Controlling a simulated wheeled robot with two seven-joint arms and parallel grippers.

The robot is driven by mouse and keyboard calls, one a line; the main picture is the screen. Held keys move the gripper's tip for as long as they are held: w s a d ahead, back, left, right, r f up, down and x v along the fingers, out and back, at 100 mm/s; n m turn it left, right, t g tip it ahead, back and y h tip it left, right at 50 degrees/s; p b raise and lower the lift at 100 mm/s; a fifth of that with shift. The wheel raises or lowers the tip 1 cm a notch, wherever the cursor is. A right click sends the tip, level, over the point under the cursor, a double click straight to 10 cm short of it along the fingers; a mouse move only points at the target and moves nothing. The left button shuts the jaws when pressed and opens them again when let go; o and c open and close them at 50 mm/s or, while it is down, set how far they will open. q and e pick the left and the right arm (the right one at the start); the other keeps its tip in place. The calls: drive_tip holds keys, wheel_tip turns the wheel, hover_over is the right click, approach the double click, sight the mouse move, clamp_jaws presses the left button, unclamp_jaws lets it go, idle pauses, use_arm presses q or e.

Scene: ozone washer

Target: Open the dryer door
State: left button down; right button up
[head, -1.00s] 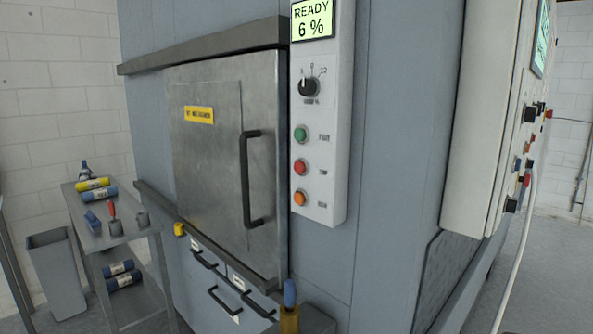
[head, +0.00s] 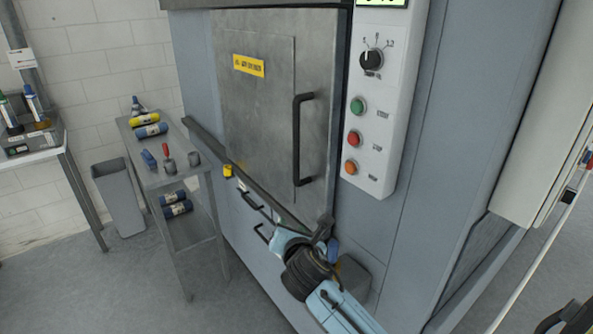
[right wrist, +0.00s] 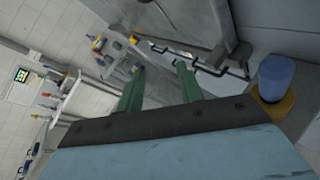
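The dryer door (head: 260,130) is a grey metal panel with a yellow label, and it looks shut in the head view. Its black vertical bar handle (head: 298,140) is on the door's right side. My right gripper (head: 283,228) is below the door's lower right corner, apart from the handle. In the right wrist view its two green fingers (right wrist: 160,72) are spread with nothing between them. Dark handles (right wrist: 215,66) show beyond the fingertips; I cannot tell which ones they are. My left gripper is not in view.
A control panel (head: 380,110) with a knob and coloured buttons stands right of the door. Drawer handles (head: 252,202) project below it. A blue-topped item in a yellow holder (right wrist: 275,82) is close beside the gripper. A cart (head: 190,180) with bottles and a bin (head: 118,200) stand left.

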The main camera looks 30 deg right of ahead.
sight(297, 140)
wheel_tip(297, 140, up, 17)
drive_tip(key=d+n+t+h+p, duration=0.1)
drive_tip(key=d+n+t+h, duration=0.1)
drive_tip(key=n+h, duration=0.15)
drive_tip(key=shift+n+y, duration=0.35)
drive_tip(key=shift+n, duration=0.1)
drive_tip(key=p+x, duration=0.1)
drive_tip(key=x, duration=1.2)
drive_tip(key=shift+w+r, duration=0.1)
drive_tip(key=shift+w, duration=0.1)
clamp_jaws()
